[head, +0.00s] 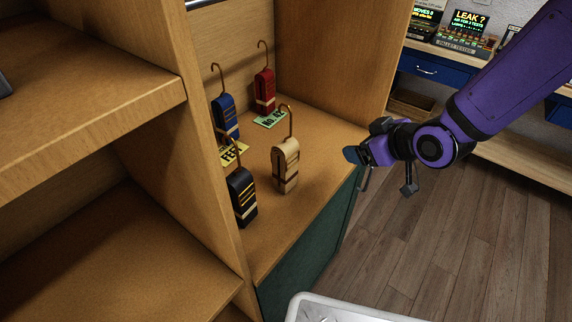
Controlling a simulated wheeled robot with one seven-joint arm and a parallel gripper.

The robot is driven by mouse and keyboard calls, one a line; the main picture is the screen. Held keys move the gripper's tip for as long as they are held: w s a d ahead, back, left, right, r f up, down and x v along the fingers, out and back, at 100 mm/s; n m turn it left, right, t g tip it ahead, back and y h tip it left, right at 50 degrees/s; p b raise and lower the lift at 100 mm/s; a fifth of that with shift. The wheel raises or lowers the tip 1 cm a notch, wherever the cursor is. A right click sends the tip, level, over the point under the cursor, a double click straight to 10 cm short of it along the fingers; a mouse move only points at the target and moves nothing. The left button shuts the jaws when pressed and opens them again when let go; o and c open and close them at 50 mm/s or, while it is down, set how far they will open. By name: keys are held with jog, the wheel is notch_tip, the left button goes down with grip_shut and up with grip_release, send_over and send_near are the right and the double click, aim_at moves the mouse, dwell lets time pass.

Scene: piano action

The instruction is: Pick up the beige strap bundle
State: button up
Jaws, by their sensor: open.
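The beige strap bundle (286,167) stands upright on the wooden shelf, near its front right part. A brown band wraps it and a brass-coloured hook rises from its top. The fingers are small and partly overlap in this view.
A black bundle (242,197) stands front left of the beige one. A blue bundle (226,117) and a red bundle (265,91) stand behind. A yellow card (233,153) and a green card (270,119) lie on the shelf. A wooden divider (205,130) borders the left.

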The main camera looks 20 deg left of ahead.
aim_at(292, 163)
jog(key=s+a+f+n+g+y, duration=0.1)
jog(key=s+a+f+y, duration=0.35)
jog(key=a, duration=0.45)
jog(key=x, duration=0.7)
jog(key=f+x, duration=0.1)
jog(key=x, duration=0.2)
jog(key=shift+s+a+f, duration=0.1)
jog(key=shift+s+f, duration=0.1)
jog(key=shift+f, duration=0.05)
jog(key=c, duration=1.1)
jog(key=shift+r, duration=0.15)
